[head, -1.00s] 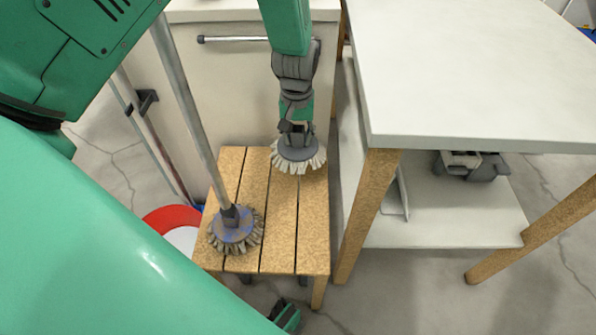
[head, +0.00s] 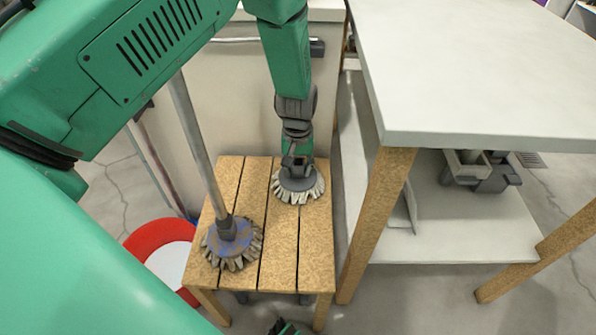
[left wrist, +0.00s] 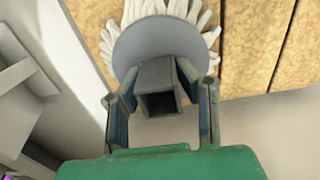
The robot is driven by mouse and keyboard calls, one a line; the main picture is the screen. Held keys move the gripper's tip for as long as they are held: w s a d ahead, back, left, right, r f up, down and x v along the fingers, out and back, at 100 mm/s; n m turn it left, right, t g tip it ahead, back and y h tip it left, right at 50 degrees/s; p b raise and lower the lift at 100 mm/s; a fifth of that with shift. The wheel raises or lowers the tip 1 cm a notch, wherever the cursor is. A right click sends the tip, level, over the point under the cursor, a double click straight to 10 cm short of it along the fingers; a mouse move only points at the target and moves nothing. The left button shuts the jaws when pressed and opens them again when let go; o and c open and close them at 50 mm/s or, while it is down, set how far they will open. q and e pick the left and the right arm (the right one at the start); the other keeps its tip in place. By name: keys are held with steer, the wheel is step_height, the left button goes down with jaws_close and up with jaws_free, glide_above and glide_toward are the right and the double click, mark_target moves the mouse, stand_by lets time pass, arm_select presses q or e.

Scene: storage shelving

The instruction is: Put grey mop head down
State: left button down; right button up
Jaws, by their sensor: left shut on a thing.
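The grey mop head (head: 298,186) has a round grey disc and a ring of whitish strands. It is over the far right part of the slatted wooden stool (head: 283,262). I cannot tell whether its strands touch the slats. My left gripper (head: 297,163) points down from above, shut on the mop head's socket. In the left wrist view, the gripper (left wrist: 160,88) has a finger on each side of the square grey socket (left wrist: 159,103), with the disc and strands of the mop head (left wrist: 165,42) beyond.
A second brush head (head: 231,243), bluish-grey with a long metal handle (head: 195,135), rests on the stool's near left part. A white table (head: 470,75) with a lower shelf (head: 455,235) stands to the right. A red-rimmed round object (head: 150,240) is left of the stool.

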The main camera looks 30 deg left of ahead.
arm_select(q)
steer(key=shift+d, duration=0.2)
steer(key=c, duration=1.2)
jaws_free()
steer(key=shift+d, duration=0.1)
steer(key=shift+r, duration=0.1)
steer(key=shift+r, duration=0.35)
step_height(320, 180, up, 11)
steer(key=p, duration=0.5)
steer(key=shift+r, duration=0.15)
